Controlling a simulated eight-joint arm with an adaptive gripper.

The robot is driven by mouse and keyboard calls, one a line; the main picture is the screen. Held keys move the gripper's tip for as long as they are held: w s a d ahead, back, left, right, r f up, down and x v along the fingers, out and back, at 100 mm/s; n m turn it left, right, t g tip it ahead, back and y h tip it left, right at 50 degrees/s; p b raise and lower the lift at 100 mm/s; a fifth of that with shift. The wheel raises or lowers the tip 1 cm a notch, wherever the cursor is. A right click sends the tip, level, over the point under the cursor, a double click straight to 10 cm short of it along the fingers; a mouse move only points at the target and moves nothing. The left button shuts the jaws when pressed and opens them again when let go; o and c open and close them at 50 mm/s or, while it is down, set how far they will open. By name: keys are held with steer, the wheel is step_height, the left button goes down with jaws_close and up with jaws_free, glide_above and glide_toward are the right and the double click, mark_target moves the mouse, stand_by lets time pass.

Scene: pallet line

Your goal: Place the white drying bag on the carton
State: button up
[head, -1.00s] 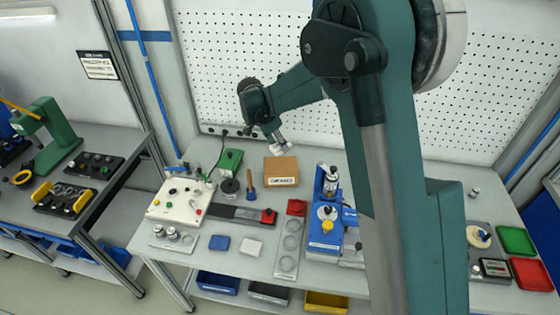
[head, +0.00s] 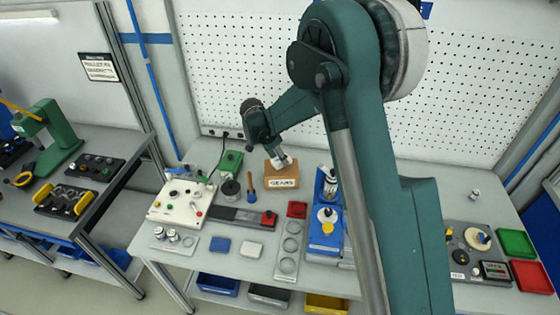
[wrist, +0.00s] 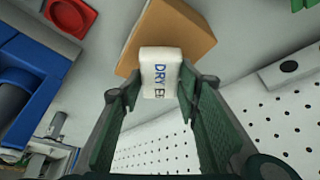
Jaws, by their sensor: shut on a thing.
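The white drying bag (wrist: 161,65) with blue lettering is held between the two fingers of my gripper (wrist: 159,82) in the wrist view. My gripper is shut on it. The brown carton (wrist: 197,30) lies just beyond the bag there, partly hidden by it. In the head view the carton (head: 284,182), marked GEARS, stands at the back of the bench. My gripper (head: 281,163) is at its top, with the small white bag partly hidden. I cannot tell whether the bag touches the carton.
A blue fixture (head: 326,232) stands to the right of the carton. The perforated wall (head: 260,90) rises close behind.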

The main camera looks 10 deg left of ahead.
steer(key=shift+f, duration=0.95)
steer(key=shift+f, duration=0.2)
steer(key=o, duration=0.9)
steer(key=shift+r, duration=0.3)
steer(key=v, duration=1.2)
steer(key=shift+b, duration=0.3)
steer(key=shift+d, duration=0.1)
